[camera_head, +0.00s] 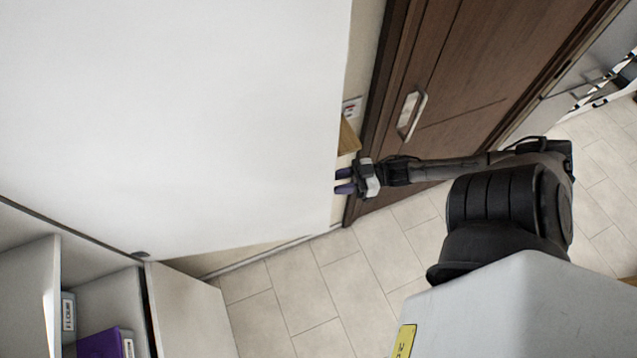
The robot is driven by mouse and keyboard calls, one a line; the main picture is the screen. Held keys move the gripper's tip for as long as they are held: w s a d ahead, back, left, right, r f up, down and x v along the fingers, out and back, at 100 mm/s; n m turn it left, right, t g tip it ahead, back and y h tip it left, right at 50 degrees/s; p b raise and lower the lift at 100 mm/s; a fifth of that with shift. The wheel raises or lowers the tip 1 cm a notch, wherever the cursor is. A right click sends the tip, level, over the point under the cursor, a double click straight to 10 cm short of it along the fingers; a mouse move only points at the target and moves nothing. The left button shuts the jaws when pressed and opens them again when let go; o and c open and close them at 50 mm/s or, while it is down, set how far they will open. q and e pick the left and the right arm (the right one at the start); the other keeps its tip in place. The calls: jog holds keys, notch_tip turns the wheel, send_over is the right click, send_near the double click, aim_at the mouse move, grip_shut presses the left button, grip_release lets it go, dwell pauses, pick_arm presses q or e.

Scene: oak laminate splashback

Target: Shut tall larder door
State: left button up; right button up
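The tall larder door (190,110) is a large plain white panel. It stands open and fills the upper left of the head view. The larder (28,262) shows at the lower left, with its shelves exposed. My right gripper (345,181) is at the door's right-hand free edge. Its two dark fingers point left and are parted, with nothing seen between them. I cannot tell whether the fingertips touch the door or reach slightly behind it. My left gripper is not in view.
A flour container (68,312) and a purple item (100,345) are inside the larder. A pale panel (190,312) stands beside it. A brown wooden door (450,75) with a metal handle (411,114) is behind my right arm. The tiled floor (320,290) is clear.

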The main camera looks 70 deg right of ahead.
jog(key=shift+p+x, duration=0.3)
jog(key=shift+x, duration=2.7)
grip_shut()
